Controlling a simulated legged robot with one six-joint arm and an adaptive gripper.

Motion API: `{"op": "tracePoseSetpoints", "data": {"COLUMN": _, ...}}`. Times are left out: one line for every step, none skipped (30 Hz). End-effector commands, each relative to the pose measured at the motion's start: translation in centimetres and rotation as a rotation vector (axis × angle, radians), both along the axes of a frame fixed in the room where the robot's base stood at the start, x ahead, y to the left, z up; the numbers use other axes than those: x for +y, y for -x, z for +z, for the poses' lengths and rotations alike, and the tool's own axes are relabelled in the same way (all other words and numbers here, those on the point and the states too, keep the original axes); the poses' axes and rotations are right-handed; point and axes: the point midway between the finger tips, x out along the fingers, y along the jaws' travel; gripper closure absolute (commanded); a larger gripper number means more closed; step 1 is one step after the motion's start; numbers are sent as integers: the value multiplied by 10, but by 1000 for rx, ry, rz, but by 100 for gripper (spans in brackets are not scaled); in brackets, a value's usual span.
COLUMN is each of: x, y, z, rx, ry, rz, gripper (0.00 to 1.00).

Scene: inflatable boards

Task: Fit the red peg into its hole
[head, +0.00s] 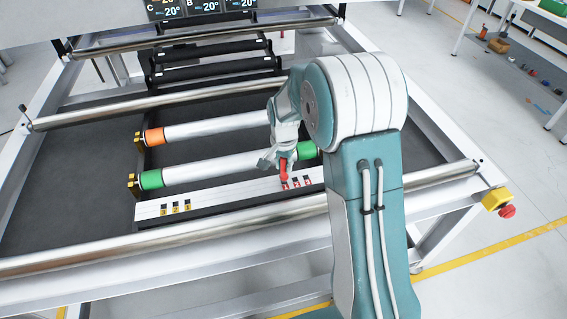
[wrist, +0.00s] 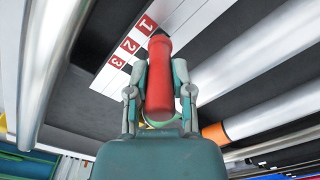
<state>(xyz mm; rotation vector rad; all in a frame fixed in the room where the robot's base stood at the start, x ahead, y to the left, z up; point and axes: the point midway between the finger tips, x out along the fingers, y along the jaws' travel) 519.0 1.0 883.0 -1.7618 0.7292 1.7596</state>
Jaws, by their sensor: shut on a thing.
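My gripper (head: 275,158) is shut on the red peg (head: 284,169). In the wrist view the peg (wrist: 159,80) lies between the two fingers and its far end reaches past the fingertips. In the head view the peg's lower end is close to the red-marked holes (head: 296,182) on the right part of the white strip (head: 232,196). The red labels 1, 2 and 3 (wrist: 130,45) show beside the peg in the wrist view. I cannot tell whether the peg touches the strip or enters a hole. The peg and gripper partly hide that area.
Yellow-marked holes (head: 175,207) are on the strip's left part. A green-ended roller (head: 205,171) and an orange-ended roller (head: 205,129) lie behind it. A metal rail (head: 170,241) runs in front. A red button (head: 507,211) is on the frame's right corner.

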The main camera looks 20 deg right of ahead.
Motion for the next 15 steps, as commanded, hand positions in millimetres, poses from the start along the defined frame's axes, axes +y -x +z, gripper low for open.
{"op": "tracePoseSetpoints", "data": {"x": 0, "y": 0, "z": -1, "rx": 0, "ry": 0, "rz": 0, "gripper": 100}}
{"op": "tracePoseSetpoints", "data": {"x": 0, "y": 0, "z": -2, "rx": 0, "ry": 0, "rz": 0, "gripper": 100}}
{"op": "tracePoseSetpoints", "data": {"x": 0, "y": 0, "z": -3, "rx": 0, "ry": 0, "rz": 0, "gripper": 100}}
{"op": "tracePoseSetpoints", "data": {"x": 0, "y": 0, "z": -3, "rx": 0, "ry": 0, "rz": 0, "gripper": 100}}
{"op": "tracePoseSetpoints", "data": {"x": 0, "y": 0, "z": -4, "rx": 0, "ry": 0, "rz": 0, "gripper": 100}}
{"op": "tracePoseSetpoints", "data": {"x": 0, "y": 0, "z": -5, "rx": 0, "ry": 0, "rz": 0, "gripper": 100}}
{"op": "tracePoseSetpoints", "data": {"x": 0, "y": 0, "z": -5, "rx": 0, "ry": 0, "rz": 0, "gripper": 100}}
{"op": "tracePoseSetpoints", "data": {"x": 0, "y": 0, "z": -6, "rx": 0, "ry": 0, "rz": 0, "gripper": 100}}
{"op": "tracePoseSetpoints", "data": {"x": 0, "y": 0, "z": -7, "rx": 0, "ry": 0, "rz": 0, "gripper": 100}}
{"op": "tracePoseSetpoints", "data": {"x": 0, "y": 0, "z": -7, "rx": 0, "ry": 0, "rz": 0, "gripper": 100}}
{"op": "tracePoseSetpoints", "data": {"x": 0, "y": 0, "z": -8, "rx": 0, "ry": 0, "rz": 0, "gripper": 100}}
{"op": "tracePoseSetpoints", "data": {"x": 0, "y": 0, "z": -9, "rx": 0, "ry": 0, "rz": 0, "gripper": 100}}
{"op": "tracePoseSetpoints", "data": {"x": 0, "y": 0, "z": -10, "rx": 0, "ry": 0, "rz": 0, "gripper": 100}}
{"op": "tracePoseSetpoints", "data": {"x": 0, "y": 0, "z": -10, "rx": 0, "ry": 0, "rz": 0, "gripper": 100}}
{"op": "tracePoseSetpoints", "data": {"x": 0, "y": 0, "z": -11, "rx": 0, "ry": 0, "rz": 0, "gripper": 100}}
